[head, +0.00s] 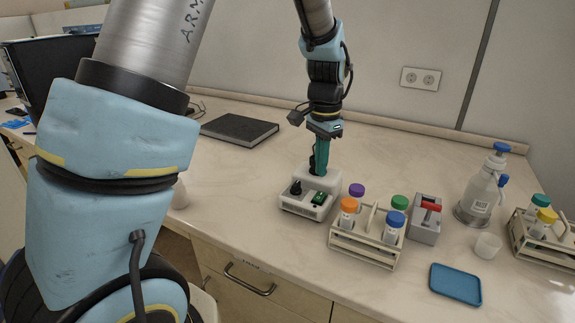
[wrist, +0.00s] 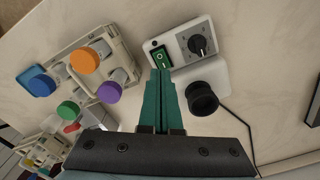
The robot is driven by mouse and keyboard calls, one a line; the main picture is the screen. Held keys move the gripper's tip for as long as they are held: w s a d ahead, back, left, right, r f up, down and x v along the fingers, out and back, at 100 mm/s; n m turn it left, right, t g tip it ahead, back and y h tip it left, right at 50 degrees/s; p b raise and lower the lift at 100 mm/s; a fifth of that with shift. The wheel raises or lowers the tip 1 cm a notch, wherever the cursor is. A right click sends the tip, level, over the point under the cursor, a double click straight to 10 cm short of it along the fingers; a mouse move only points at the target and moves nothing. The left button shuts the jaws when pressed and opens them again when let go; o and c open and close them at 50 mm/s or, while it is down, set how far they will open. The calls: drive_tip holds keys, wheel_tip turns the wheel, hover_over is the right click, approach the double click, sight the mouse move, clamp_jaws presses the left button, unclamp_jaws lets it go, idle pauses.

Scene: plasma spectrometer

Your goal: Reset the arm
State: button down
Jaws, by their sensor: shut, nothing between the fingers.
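My gripper (head: 321,160) points down over the small white device on the table. Its teal fingers (wrist: 160,80) are shut with nothing between them. The white device (head: 308,207) has a black knob (head: 296,188) and a green rocker switch (head: 319,198). In the wrist view the fingertips lie just below the green switch (wrist: 162,57), with the dial knob (wrist: 198,45) to the right. A black round cup-like part (wrist: 201,98) sits to the right of the fingers. Whether the fingertips touch the device, I cannot tell.
A rack (head: 365,248) of tubes with orange, purple, green and blue caps stands right of the device. Beyond are a grey box with a red handle (head: 426,225), a bottle (head: 482,195), a white cup (head: 487,246), a blue tray (head: 455,285) and a second rack (head: 545,240). A dark notebook (head: 240,129) lies behind left.

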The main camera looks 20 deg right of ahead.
drive_tip(key=s+a+n+t, duration=0.1)
drive_tip(key=s+a+n, duration=0.3)
drive_tip(key=a+n, duration=0.9)
drive_tip(key=a+r, duration=0.1)
drive_tip(key=a, duration=1.6)
drive_tip(key=shift+t, duration=0.3)
drive_tip(key=w+d+r+m+b, duration=0.1)
drive_tip(key=w+d+m+b, duration=0.15)
drive_tip(key=d, duration=0.45)
drive_tip(key=w+d+r+m+b, duration=0.1)
drive_tip(key=w+d+b, duration=0.15)
drive_tip(key=d, duration=0.55)
drive_tip(key=s+d+r+m+h+b, duration=0.1)
drive_tip(key=d+r+m+b, duration=0.1)
drive_tip(key=d, duration=1.2)
wheel_tip(320, 180, up, 2)
drive_tip(key=shift+s+d+r+m, duration=0.15)
drive_tip(key=shift+s+d+m, duration=0.15)
drive_tip(key=shift+m, duration=0.45)
